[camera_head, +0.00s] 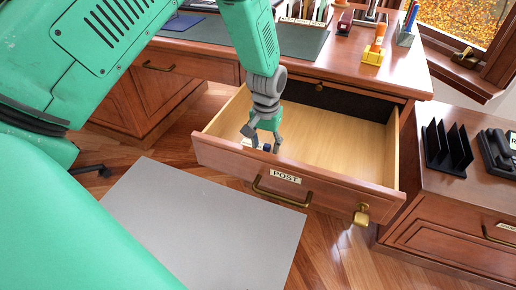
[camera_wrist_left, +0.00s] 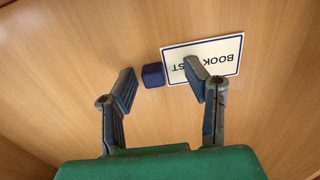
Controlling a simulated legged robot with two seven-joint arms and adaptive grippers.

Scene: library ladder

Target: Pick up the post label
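The post label (camera_wrist_left: 228,57) is a white card with a dark blue border, lying on the wooden floor of the open drawer (camera_head: 335,122). Its lettering shows "BOOK" and "ST", with the middle hidden behind a finger. A small dark blue block (camera_wrist_left: 152,75) sits at the card's edge; I cannot tell if they are joined. My left gripper (camera_head: 263,146) reaches down into the drawer near its front wall. In the left wrist view the gripper (camera_wrist_left: 160,82) is open, its fingertips on either side of the block, with no clear contact. My right gripper is not in view.
The drawer front carries a "POST" plate (camera_head: 286,177), a brass handle (camera_head: 280,192) and a brass padlock (camera_head: 361,214). The desk top (camera_head: 330,72) overhangs behind. A black file rack (camera_head: 447,148) stands on the right cabinet. The drawer's right part is empty.

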